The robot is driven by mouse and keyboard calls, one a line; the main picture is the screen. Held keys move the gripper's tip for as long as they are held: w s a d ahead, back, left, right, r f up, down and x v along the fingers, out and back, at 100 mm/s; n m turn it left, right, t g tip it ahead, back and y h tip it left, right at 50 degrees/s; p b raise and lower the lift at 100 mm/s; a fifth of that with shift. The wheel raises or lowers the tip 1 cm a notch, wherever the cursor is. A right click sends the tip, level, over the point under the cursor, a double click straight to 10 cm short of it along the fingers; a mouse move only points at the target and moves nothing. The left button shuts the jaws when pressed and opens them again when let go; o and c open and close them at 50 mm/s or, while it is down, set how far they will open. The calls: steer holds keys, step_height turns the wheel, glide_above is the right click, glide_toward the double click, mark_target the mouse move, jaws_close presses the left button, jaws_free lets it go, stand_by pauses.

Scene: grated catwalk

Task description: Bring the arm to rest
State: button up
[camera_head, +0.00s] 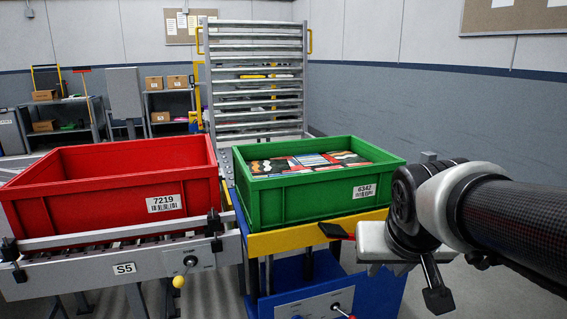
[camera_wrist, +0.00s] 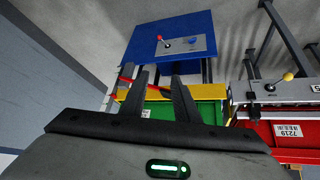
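The fingers are partly hidden there. Past the fingers in the wrist view are the yellow frame and the blue stand (camera_wrist: 185,35). I cannot tell whether the gripper touches the stand.
The green crate, holding several colourful flat packs (camera_head: 310,161), rests on the yellow-topped blue stand. A red crate (camera_head: 110,195) sits left on a roller conveyor (camera_head: 120,262). A tall roller rack (camera_head: 255,75) stands behind. Open floor lies right of the stand.

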steer(key=s+a+f+n+y, duration=0.1)
steer(key=s+a, duration=0.3)
steer(key=s, duration=0.7)
step_height(320, 180, up, 28)
steer(key=g+p, duration=0.1)
steer(key=p, duration=2.7)
steer(key=shift+w, duration=0.2)
steer(key=shift+d+f, duration=0.1)
